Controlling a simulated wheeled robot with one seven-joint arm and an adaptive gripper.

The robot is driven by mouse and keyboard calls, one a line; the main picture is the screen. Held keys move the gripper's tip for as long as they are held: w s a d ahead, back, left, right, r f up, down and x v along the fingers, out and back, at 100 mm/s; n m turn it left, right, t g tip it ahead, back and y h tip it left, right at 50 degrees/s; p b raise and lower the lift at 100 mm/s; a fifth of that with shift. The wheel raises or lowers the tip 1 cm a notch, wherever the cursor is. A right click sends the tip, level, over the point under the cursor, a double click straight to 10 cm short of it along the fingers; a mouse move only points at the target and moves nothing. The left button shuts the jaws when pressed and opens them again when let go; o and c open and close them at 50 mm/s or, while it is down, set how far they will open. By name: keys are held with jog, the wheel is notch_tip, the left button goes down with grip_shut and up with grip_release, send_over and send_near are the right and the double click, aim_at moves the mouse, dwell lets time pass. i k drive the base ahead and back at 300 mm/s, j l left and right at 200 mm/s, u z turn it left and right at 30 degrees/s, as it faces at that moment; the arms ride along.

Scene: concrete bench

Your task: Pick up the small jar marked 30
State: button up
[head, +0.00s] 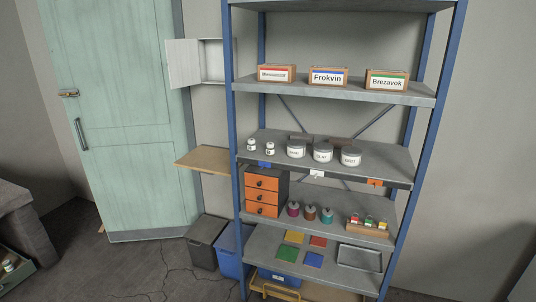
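Two small white jars with dark lids stand at the left end of the middle shelf (390,159) of the metal rack. They are the left small jar (251,146) and the right small jar (270,150). Each has a label with dark marks, too small to read, so I cannot tell which one is marked 30. Both stand upright and a little apart. A small pale container (8,266) also shows in an open drawer at the lower left; its marking cannot be read. My gripper is not in view.
Three larger white jars (323,153) with grey lids stand right of the small ones. Labelled boxes (328,77) sit on the shelf above. Below are an orange drawer unit (263,193) and several bottles. A wooden board (205,159) juts out left of the rack; bins (206,243) stand beneath.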

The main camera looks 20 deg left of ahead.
aim_at(251, 146)
jog(key=i+u, duration=0.15)
jog(key=i, duration=0.4)
jog(key=i+u, duration=0.15)
jog(key=i, duration=0.4)
jog(key=i+l+u, duration=0.15)
jog(key=i, duration=0.4)
jog(key=i+l+u, duration=0.15)
jog(key=i, duration=0.4)
jog(key=l, duration=0.1)
